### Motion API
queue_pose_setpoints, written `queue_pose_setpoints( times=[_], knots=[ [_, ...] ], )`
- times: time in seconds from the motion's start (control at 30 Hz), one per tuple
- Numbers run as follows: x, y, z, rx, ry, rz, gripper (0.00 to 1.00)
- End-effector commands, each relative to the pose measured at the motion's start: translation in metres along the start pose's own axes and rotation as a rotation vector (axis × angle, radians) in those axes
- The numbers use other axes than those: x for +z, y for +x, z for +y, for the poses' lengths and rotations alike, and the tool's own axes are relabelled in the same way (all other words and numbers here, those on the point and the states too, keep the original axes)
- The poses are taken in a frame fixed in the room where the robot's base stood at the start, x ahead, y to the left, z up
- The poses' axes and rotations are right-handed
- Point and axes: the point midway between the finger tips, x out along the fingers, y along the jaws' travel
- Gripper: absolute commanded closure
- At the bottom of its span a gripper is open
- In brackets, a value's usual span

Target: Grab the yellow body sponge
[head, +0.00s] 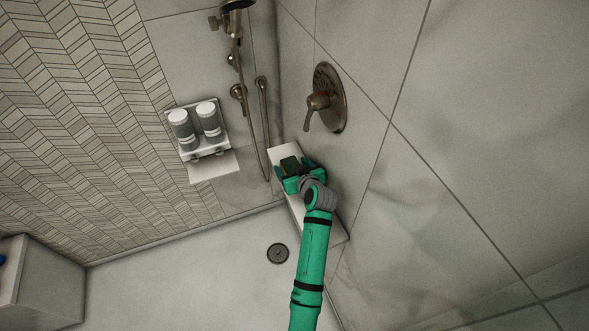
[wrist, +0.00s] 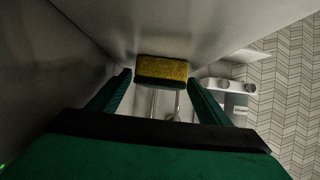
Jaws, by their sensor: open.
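The yellow body sponge (wrist: 161,68) shows in the wrist view, with a yellow face and a dark layer along its lower edge. It lies between and just ahead of the two green fingertips of my gripper (wrist: 158,78). My gripper is open, with a finger on each side of the sponge; I cannot tell whether either touches it. In the head view my gripper (head: 291,174) is over the white ledge (head: 334,230) along the right wall. The sponge is mostly hidden there by the fingers.
A wall rack (head: 209,150) with two grey bottles is left of my gripper. A shower valve handle (head: 319,101) sticks out of the wall above the ledge. A shower hose and rail (head: 263,120) hang in the corner. A drain (head: 277,253) is in the open floor.

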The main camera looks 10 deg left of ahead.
Motion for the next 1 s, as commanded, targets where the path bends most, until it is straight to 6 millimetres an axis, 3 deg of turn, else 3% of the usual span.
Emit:
queue_pose_setpoints(
  times=[0.07,0.2,0.27,0.73,1.0],
  knots=[
    [0.0,0.0,0.0,0.0,0.0,0.0,0.29],
    [0.0,-0.001,0.0,0.0,0.001,0.0,0.62],
    [0.0,-0.001,0.0,0.0,0.001,0.0,0.74],
    [-0.003,-0.003,0.0,0.0,0.0,0.0,0.74],
    [-0.03,-0.017,0.0,0.001,-0.001,0.003,0.74]
  ],
)
